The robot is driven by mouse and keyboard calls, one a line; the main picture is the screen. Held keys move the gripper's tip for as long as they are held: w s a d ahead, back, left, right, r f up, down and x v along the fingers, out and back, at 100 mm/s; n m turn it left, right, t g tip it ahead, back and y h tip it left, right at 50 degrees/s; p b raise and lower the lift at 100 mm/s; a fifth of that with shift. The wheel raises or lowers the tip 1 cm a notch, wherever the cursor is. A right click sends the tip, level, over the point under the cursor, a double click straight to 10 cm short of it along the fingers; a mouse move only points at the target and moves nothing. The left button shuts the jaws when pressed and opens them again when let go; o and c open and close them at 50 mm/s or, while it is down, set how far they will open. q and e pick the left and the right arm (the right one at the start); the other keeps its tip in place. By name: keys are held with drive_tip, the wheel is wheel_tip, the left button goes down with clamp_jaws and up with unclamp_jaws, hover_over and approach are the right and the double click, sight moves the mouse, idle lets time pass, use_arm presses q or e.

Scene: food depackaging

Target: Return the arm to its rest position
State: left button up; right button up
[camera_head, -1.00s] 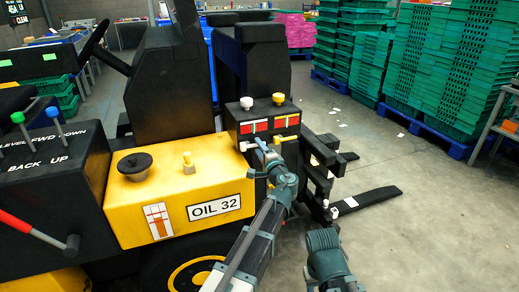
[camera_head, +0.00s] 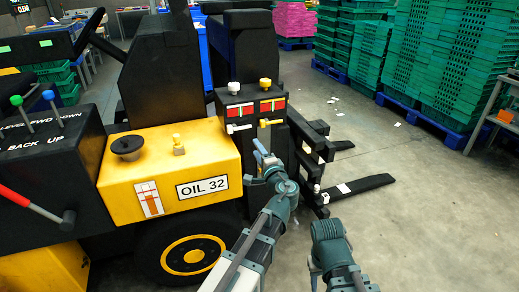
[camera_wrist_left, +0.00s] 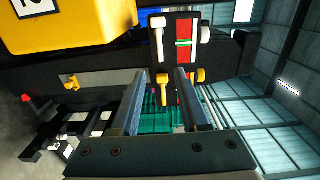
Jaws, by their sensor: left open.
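My left gripper (camera_head: 262,156) is in front of the forklift's black control box (camera_head: 241,104), just below its levers. In the left wrist view the two fingers of this gripper (camera_wrist_left: 160,76) are apart with nothing held between them. A yellow lever (camera_wrist_left: 162,90) shows beyond the gap. The box carries red panels (camera_head: 272,105), a white lever (camera_head: 238,128) and a yellow lever (camera_head: 270,122). Part of my right arm (camera_head: 330,245) shows at the bottom, but its gripper is out of view.
The yellow forklift body (camera_head: 210,158) with an "OIL 32" label stands close on the left. Its fork (camera_head: 358,187) reaches right, low over the floor. Stacked green crates (camera_head: 465,65) stand on blue pallets at the right. Concrete floor (camera_head: 420,225) is clear at the lower right.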

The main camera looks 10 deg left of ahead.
use_arm(q)
drive_tip(key=s+d+n+g+h+p, duration=0.2)
drive_tip(key=s+d+g+h+p, duration=0.1)
drive_tip(key=s+p, duration=0.4)
drive_tip(key=s+d+n+g+h+p, duration=0.2)
drive_tip(key=s+d+g+p, duration=0.4)
drive_tip(key=s, duration=0.6)
drive_tip(key=s+d+n+g+h+p, duration=0.3)
drive_tip(key=s+d+g+h+p, duration=0.1)
drive_tip(key=s+p, duration=0.4)
drive_tip(key=shift+s+d+f+g, duration=0.2)
drive_tip(key=shift+s+d+g, duration=0.4)
drive_tip(key=shift+g, duration=0.5)
drive_tip(key=shift+s+a, duration=0.1)
drive_tip(key=shift+a, duration=0.05)
